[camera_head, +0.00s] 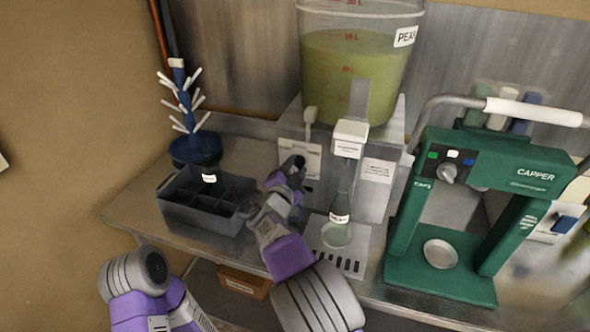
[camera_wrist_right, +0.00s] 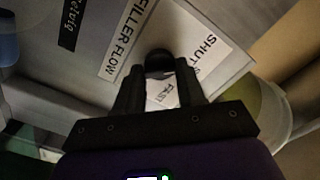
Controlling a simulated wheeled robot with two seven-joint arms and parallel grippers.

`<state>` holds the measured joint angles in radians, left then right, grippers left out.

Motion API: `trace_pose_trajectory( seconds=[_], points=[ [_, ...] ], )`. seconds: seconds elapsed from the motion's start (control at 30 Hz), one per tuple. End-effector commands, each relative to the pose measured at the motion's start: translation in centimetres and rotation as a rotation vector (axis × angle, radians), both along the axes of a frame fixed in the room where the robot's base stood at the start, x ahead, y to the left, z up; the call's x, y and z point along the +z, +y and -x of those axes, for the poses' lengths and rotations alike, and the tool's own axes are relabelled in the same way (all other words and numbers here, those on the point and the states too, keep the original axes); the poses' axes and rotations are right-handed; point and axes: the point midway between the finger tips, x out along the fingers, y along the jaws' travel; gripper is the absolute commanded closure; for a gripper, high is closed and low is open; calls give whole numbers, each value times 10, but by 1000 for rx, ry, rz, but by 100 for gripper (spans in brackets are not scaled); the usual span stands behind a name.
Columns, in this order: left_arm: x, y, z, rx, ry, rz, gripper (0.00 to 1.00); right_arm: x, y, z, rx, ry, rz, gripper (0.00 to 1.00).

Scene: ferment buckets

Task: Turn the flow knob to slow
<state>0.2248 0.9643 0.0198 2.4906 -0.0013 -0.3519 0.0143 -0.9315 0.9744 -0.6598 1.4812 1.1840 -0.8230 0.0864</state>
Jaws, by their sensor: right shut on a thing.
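The filler (camera_head: 377,190) is a grey stand at the back, with a white flow label. My right gripper (camera_head: 297,168) reaches its front, left of the spout. In the right wrist view, my right gripper (camera_wrist_right: 160,78) is shut on the black flow knob (camera_wrist_right: 158,61), with a finger on each side. The label around it (camera_wrist_right: 122,42) reads "FILLER FLOW", with "SHUT" to the right and "FAST" between the fingers. The word "slow" is not legible, and the knob's pointing direction is unclear. In the head view the gripper hides the knob. My left gripper is not in view.
A clear bucket (camera_head: 355,75) of green liquid stands on the filler. A bottle (camera_head: 340,215) stands under the spout. A dark divided crate (camera_head: 195,212) and blue bottle tree (camera_head: 195,150) are left, a green capper (camera_head: 520,170) right.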

Motion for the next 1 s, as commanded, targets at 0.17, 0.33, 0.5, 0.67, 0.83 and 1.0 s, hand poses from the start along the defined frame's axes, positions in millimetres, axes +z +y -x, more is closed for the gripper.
trace_pose_trajectory(
  seconds=[0.17,0.33,0.5,0.67,0.83,1.0],
  points=[
    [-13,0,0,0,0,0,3,-3,0,0,0,-26,-84,92],
    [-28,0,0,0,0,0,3,-4,0,0,1,-67,-207,92],
    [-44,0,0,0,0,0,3,-4,0,0,1,-112,-347,92],
    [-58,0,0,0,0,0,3,-4,0,0,1,-152,-470,92],
    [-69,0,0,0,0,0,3,-3,0,0,2,-187,-580,92],
    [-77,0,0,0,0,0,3,-2,1,0,2,-212,-659,92]
  ],
)
